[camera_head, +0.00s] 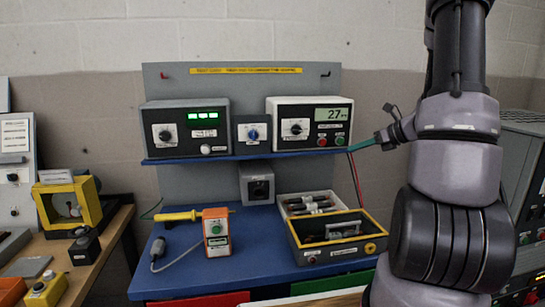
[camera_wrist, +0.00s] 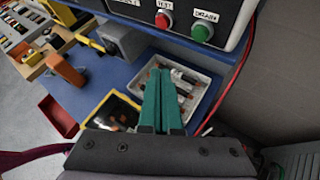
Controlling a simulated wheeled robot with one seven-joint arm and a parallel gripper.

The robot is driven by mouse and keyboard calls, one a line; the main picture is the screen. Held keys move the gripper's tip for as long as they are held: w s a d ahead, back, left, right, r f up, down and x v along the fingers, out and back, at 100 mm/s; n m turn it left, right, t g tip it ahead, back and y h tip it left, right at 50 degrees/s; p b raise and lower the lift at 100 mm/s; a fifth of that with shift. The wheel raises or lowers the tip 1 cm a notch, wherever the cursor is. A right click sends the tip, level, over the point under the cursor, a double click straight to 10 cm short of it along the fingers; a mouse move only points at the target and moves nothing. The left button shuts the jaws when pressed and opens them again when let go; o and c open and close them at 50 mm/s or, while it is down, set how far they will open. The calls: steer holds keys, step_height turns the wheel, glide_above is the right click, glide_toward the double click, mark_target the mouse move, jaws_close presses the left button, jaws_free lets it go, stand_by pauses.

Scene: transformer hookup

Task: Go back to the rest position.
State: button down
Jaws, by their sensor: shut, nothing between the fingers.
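My gripper has green fingers, and in the wrist view the gripper (camera_wrist: 161,80) is shut and empty, above the grey tray and the yellow-rimmed box. In the head view the gripper (camera_head: 372,141) points left, in front of the right edge of the white meter unit (camera_head: 284,112). My arm fills the right side of the head view. The white meter unit shows 2.7 and stands on the blue shelf (camera_head: 240,156). Its red button (camera_wrist: 164,19) and green button (camera_wrist: 202,33) show at the top of the wrist view.
A blue bench (camera_head: 190,280) carries an orange tester (camera_head: 217,231), a yellow probe (camera_head: 180,215), a grey tray of cylinders (camera_head: 283,200) and a yellow-rimmed box (camera_head: 300,257). A black unit (camera_head: 185,143) stands on the shelf at left. A red cable (camera_head: 354,180) hangs at the right.

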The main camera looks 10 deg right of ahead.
steer(key=s+a+r+n+g, duration=0.4)
steer(key=s+a+r+n, duration=0.55)
steer(key=a+n, duration=0.3)
steer(key=s+a+r+n+t+h, duration=0.1)
steer(key=s+r+n+h, duration=0.2)
steer(key=s+n, duration=0.4)
steer(key=s+a+r+n+h, duration=0.2)
steer(key=s+r+n, duration=0.1)
steer(key=s+n, duration=0.4)
steer(key=shift+a+r+t+h, duration=0.2)
steer(key=shift+a+t+h, duration=0.05)
steer(key=shift+t+h, duration=0.15)
steer(key=shift+s, duration=0.1)
